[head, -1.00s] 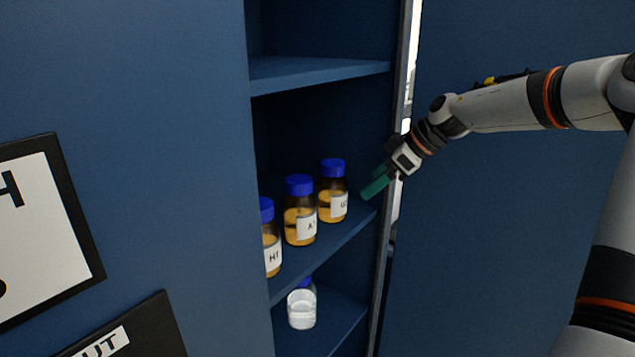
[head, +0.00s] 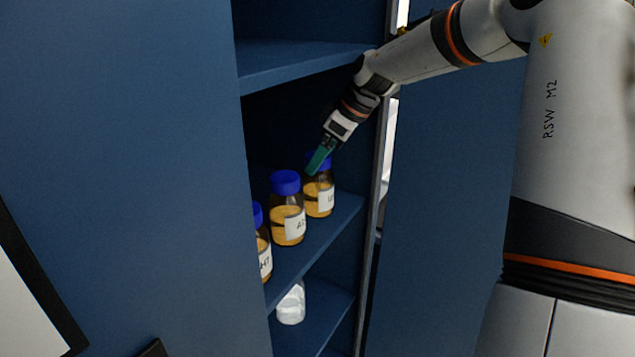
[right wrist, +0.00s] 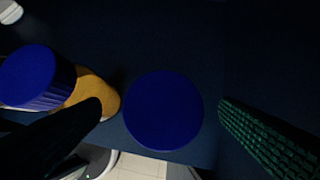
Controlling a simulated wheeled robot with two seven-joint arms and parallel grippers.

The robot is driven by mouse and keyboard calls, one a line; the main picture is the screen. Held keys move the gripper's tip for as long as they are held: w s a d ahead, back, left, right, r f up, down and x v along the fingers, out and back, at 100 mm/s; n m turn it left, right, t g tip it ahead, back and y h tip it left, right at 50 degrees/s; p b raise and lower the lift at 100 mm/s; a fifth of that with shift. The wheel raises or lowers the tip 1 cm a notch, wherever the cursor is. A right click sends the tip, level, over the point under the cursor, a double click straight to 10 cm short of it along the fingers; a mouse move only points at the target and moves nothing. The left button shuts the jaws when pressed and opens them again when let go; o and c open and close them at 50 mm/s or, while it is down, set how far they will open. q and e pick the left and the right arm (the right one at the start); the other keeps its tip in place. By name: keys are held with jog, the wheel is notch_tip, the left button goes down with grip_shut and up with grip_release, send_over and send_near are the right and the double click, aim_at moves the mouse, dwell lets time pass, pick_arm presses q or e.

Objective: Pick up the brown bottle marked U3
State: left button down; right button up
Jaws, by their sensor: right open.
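The brown bottle with a blue cap (head: 312,200) stands upright on the middle shelf, rightmost of the row in the head view. Its white label starts with U; the rest is too small to read. My right gripper (head: 319,160) is at its cap, fingers pointing down, and partly hides the cap. In the right wrist view the blue cap (right wrist: 163,110) lies between the two spread fingers, with a gap on each side. The gripper is open and holds nothing. My left gripper is not in view.
A brown bottle marked A (head: 286,222) stands close on the left, and one marked H (head: 263,255) beyond it. The upper shelf (head: 300,66) and the cabinet's right edge (head: 375,190) are close to my right arm.

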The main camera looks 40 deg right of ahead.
aim_at(318, 184)
jog(key=p+x, duration=0.2)
jog(key=x, duration=0.2)
jog(key=shift+d+f, duration=0.15)
jog(key=shift+f, duration=0.05)
jog(key=shift+w+f, duration=0.15)
jog(key=shift+w, duration=0.05)
jog(key=shift+s, duration=0.15)
jog(key=c, duration=1.7)
